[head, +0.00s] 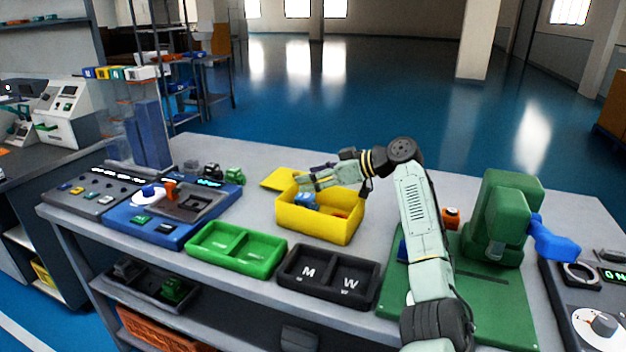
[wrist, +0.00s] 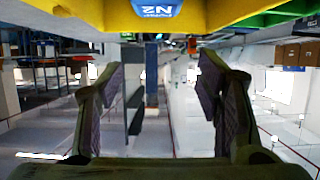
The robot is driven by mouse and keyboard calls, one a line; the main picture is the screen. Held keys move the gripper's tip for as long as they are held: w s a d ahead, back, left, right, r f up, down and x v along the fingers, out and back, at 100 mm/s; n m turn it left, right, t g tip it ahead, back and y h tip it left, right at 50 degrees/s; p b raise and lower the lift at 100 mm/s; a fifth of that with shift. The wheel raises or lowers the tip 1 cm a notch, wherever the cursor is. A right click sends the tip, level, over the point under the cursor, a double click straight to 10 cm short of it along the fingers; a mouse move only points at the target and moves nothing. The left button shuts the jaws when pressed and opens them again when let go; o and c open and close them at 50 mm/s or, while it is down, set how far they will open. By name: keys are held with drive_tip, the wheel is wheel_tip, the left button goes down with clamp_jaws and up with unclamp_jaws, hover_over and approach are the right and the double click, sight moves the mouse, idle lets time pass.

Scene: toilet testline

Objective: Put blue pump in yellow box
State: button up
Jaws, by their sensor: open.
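The yellow box (head: 320,224) stands open on the middle of the grey table, its lid folded out to the far left. A blue part (head: 306,202), which looks like the blue pump, sits inside it at the left, partly hidden under my gripper. My gripper (head: 304,183) is over the box, with its fingers pointing left. In the wrist view my gripper (wrist: 160,78) has its fingers wide apart with nothing between them. A yellow wall of the box (wrist: 215,12) crosses the top of that view, with a blue lettered patch (wrist: 158,10) on or behind it.
A green two-part tray (head: 236,250) and a black tray marked M and W (head: 328,279) lie in front of the box. A blue test unit (head: 172,213) is at left. A green press (head: 497,222) stands at right. Table behind the box is mostly clear.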

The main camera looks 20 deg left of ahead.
drive_tip(key=b+v, duration=0.2)
drive_tip(key=v, duration=1)
